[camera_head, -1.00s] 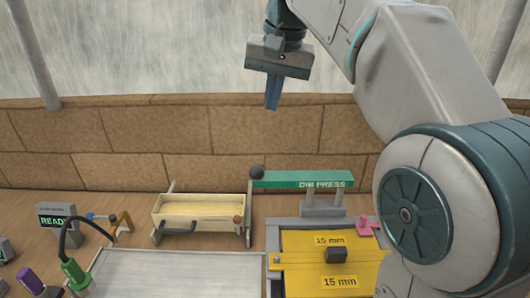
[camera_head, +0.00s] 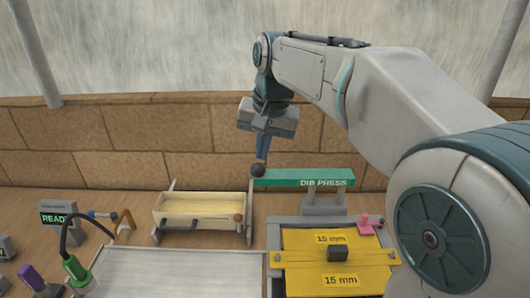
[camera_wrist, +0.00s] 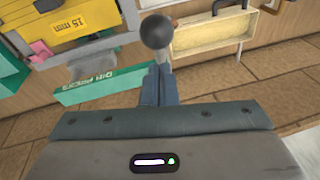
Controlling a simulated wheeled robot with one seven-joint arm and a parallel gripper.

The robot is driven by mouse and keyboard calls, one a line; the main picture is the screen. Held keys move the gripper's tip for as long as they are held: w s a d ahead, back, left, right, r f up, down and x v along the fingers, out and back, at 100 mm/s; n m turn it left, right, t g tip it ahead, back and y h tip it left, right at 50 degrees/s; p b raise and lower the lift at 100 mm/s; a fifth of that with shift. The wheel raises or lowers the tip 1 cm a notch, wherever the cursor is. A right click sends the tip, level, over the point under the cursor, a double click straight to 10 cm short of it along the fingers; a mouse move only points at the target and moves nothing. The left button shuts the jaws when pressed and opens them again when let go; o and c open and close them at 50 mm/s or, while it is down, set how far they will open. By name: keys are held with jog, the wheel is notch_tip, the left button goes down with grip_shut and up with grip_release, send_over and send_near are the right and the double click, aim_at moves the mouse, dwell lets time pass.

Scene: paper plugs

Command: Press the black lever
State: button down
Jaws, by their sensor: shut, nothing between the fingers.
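The black lever shows as a round black knob (camera_head: 257,170) at the left end of the green bar marked DIB PRESS (camera_head: 305,179). It stands beside the wooden tray. In the wrist view the knob (camera_wrist: 157,32) is large, just beyond my fingertips. My gripper (camera_head: 261,162) points down with its fingers together and empty, its tips at or just over the knob in the head view. Whether they touch it I cannot tell. The closed fingers also show in the wrist view (camera_wrist: 158,68).
A pale wooden tray (camera_head: 168,199) stands left of the knob. A yellow plate marked 15 mm (camera_head: 305,262) with a dark block (camera_head: 338,254) and a pink piece (camera_head: 364,220) are to the right. A grey panel (camera_head: 180,270) lies in front. A brick wall stands behind.

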jog(key=shift+s+a+f, duration=0.1)
jog(key=shift+s+f, duration=0.15)
jog(key=shift+f, duration=0.2)
